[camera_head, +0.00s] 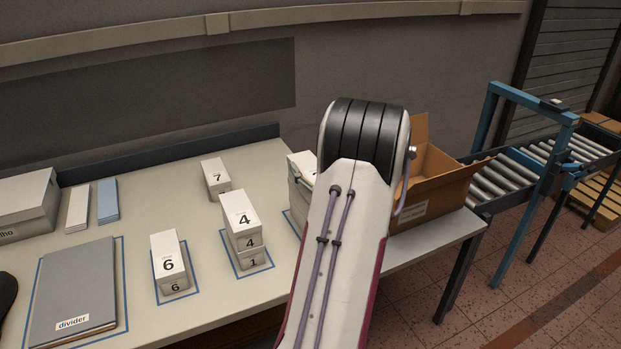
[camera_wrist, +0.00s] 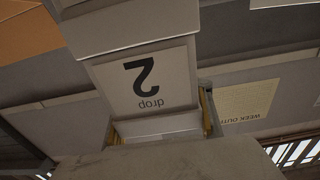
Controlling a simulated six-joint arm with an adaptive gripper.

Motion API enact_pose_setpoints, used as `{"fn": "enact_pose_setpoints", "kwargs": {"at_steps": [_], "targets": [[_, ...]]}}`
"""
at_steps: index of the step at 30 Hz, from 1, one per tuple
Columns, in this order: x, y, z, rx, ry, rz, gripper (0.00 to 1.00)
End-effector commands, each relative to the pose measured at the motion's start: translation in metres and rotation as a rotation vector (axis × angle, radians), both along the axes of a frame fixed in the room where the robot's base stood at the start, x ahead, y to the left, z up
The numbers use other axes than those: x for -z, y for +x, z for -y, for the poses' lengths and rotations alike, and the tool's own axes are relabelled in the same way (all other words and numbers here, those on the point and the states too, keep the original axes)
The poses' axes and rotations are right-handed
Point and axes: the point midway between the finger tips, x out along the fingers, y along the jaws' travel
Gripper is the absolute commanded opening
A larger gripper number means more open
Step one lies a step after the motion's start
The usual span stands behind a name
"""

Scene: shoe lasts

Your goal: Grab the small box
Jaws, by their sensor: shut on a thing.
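A white box marked "2" and "drop" (camera_wrist: 145,80) fills the middle of the wrist view, its lettering upside down. My gripper (camera_wrist: 162,122) is shut on this box, with a yellow-padded finger at each side of its lower end. In the head view my arm hides the gripper. A white box (camera_head: 298,163) shows partly behind my arm; I cannot tell if it is the held one. Other small white boxes on the table are box 7 (camera_head: 216,178), box 6 (camera_head: 169,262) and box 4 (camera_head: 240,222), which is in a stack over one marked 1.
An open cardboard carton (camera_head: 440,190) stands at the table's right end, beside a roller conveyor (camera_head: 500,180). Bare table (camera_head: 140,185) shows between the groups.

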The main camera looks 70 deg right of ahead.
Motion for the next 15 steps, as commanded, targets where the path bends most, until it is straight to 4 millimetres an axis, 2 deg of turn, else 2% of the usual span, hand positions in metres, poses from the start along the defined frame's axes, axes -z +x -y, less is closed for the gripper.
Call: {"fn": "enact_pose_setpoints", "kwargs": {"at_steps": [9, 15], "targets": [[-0.002, 0.0, 0.0, 0.0, -0.002, 0.001, 0.24], [-0.012, 0.0, 0.0, -0.001, -0.004, 0.0, 0.24]]}}
